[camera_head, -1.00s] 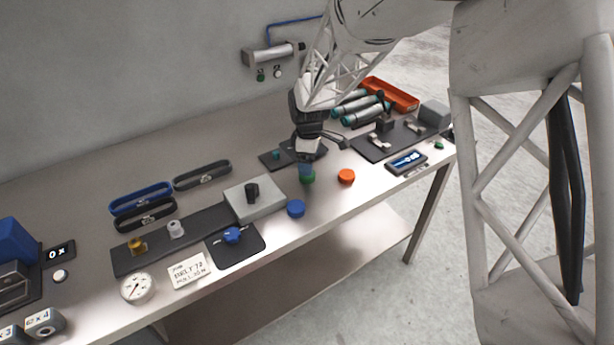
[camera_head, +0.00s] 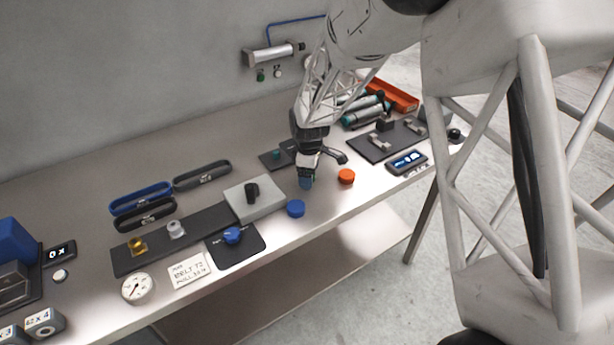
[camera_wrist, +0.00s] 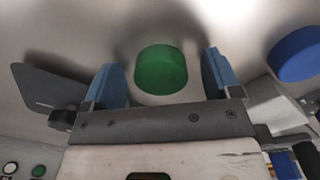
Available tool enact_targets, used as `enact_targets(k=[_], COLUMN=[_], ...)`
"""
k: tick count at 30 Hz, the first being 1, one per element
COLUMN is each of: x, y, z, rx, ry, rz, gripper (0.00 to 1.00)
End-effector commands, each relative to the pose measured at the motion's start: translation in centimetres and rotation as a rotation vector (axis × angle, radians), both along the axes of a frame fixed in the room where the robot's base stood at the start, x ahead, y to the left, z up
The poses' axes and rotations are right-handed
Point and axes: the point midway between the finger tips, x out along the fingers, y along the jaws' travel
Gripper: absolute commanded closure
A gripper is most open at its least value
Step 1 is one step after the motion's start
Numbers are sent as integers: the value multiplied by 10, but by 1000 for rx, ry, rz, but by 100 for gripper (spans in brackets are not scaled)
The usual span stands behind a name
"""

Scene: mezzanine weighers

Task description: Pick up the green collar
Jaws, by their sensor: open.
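The green collar (camera_wrist: 161,70) is a short round piece on the bench top. In the wrist view it lies between the two blue fingertips of my gripper (camera_wrist: 162,80), with a gap on each side. In the head view my gripper (camera_head: 306,182) is low over the bench and hides the collar. My gripper is open and does not hold anything.
An orange collar (camera_head: 346,176) stands close to the right of my gripper. A blue collar (camera_head: 296,208) stands to its front left and also shows in the wrist view (camera_wrist: 295,55). A grey box with a black knob (camera_head: 256,201) is to the left.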

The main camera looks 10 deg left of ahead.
Motion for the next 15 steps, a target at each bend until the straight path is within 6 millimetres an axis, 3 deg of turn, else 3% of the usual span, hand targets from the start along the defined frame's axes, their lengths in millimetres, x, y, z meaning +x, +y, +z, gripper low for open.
enact_targets(k=[7, 15], x=[0, 0], y=[0, 0], z=[0, 0], rx=[0, 0], ry=[0, 0], rz=[0, 0], gripper=[17, 57])
